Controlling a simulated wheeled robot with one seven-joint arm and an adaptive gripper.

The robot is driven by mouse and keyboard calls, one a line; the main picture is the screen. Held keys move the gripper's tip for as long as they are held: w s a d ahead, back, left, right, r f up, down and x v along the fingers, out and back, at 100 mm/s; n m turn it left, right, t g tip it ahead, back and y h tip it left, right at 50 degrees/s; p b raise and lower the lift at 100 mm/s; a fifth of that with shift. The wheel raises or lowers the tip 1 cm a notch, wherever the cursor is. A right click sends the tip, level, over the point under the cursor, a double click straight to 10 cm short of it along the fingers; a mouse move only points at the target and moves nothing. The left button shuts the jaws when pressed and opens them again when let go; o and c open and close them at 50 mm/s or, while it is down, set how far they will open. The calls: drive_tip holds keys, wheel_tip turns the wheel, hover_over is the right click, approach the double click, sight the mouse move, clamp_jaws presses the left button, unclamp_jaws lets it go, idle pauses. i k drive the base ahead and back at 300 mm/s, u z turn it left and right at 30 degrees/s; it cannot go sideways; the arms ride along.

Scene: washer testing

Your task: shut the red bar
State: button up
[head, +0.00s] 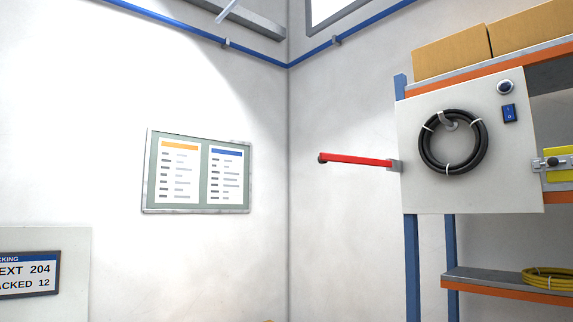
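The red bar (357,160) sticks out to the left from the left edge of a white panel (475,192). It is near level, with a dark round tip at its free left end. Its right end meets a small grey bracket (395,165) on the panel's edge. Nothing touches the bar. My gripper is not in view.
The panel carries a coiled black cable (428,152), a round button (505,87) and a blue switch (509,113). Behind stands a blue and orange rack with cardboard boxes (450,54) and a yellow coil (548,277). A notice board (197,209) hangs left. Space around the bar looks clear.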

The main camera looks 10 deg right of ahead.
sight(324, 159)
drive_tip(key=u, duration=1.15)
drive_tip(key=i, duration=3.2)
drive_tip(key=z, duration=0.55)
drive_tip(key=i, duration=0.55)
drive_tip(key=z, duration=3.45)
drive_tip(key=i, duration=0.5)
drive_tip(key=z, duration=0.05)
